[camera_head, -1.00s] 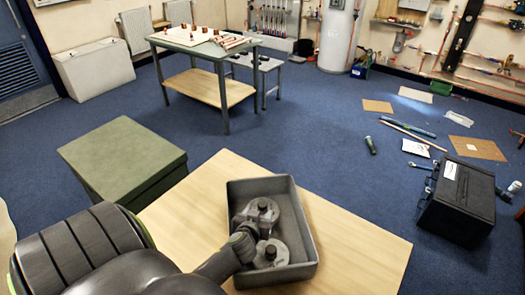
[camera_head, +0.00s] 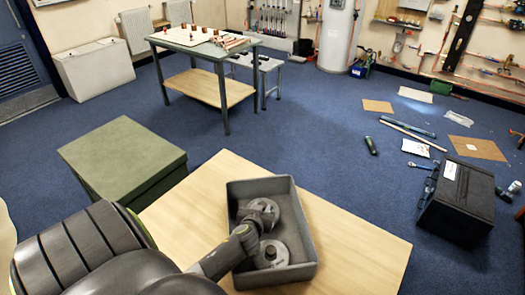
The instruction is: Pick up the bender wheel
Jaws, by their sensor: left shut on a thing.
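A grey open tray (camera_head: 305,232) sits on the light wooden table top in the head view. Two round grey metal wheels are in it. The nearer wheel (camera_head: 281,258) lies flat, with a dark hub standing up. My left gripper (camera_head: 262,210) reaches into the tray from the lower left and is shut on the farther bender wheel (camera_head: 275,221), around its hub. The gripper covers part of this wheel and its hub. I cannot tell whether the wheel is clear of the tray floor. My right gripper is not in view.
The wooden table top (camera_head: 365,250) is bare right of the tray. A green box (camera_head: 120,155) stands to the left. A black crate (camera_head: 458,200) stands on the floor at the right. A workbench (camera_head: 205,60) with copper parts stands at the back.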

